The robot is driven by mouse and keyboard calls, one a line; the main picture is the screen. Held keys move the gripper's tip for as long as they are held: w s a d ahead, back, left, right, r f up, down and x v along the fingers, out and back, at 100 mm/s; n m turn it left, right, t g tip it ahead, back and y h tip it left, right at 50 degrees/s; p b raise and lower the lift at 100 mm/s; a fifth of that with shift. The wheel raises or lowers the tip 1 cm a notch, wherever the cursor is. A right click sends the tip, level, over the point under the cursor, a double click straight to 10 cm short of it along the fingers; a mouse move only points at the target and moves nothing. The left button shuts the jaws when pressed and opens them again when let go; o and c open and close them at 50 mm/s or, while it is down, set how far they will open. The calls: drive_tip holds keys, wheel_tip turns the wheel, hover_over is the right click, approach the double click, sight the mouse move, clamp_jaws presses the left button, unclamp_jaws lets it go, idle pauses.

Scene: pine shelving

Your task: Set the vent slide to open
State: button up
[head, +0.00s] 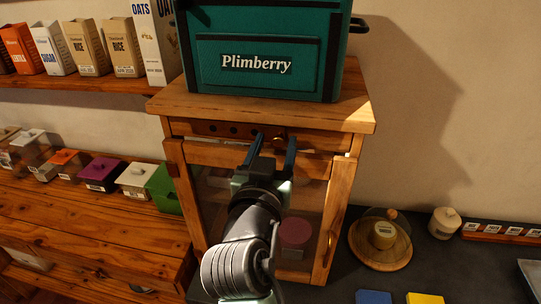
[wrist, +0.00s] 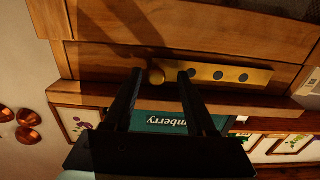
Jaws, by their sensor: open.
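The vent slide is a strip with a row of dark round holes (head: 222,130) in the upper front rail of a wooden cabinet (head: 335,170). In the wrist view, which is upside down, the slide (wrist: 206,73) looks yellowish and has a small round knob (wrist: 156,76) at one end. My gripper (head: 275,140) is open in front of the rail. In the wrist view my gripper (wrist: 160,74) has one finger on each side of the knob, with gaps visible. Whether the fingertips reach past the knob, I cannot tell.
A green Plimberry box (head: 265,50) stands on the cabinet top. The cabinet's glazed door is below the rail. Shelves with food boxes (head: 90,50) and small containers (head: 103,173) are to the left. A domed board (head: 380,240) lies on the dark counter to the right.

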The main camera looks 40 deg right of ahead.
drive_tip(key=b+v, duration=0.4)
drive_tip(key=v, duration=0.9)
drive_tip(key=shift+b, duration=0.4)
drive_tip(key=shift+w, duration=0.15)
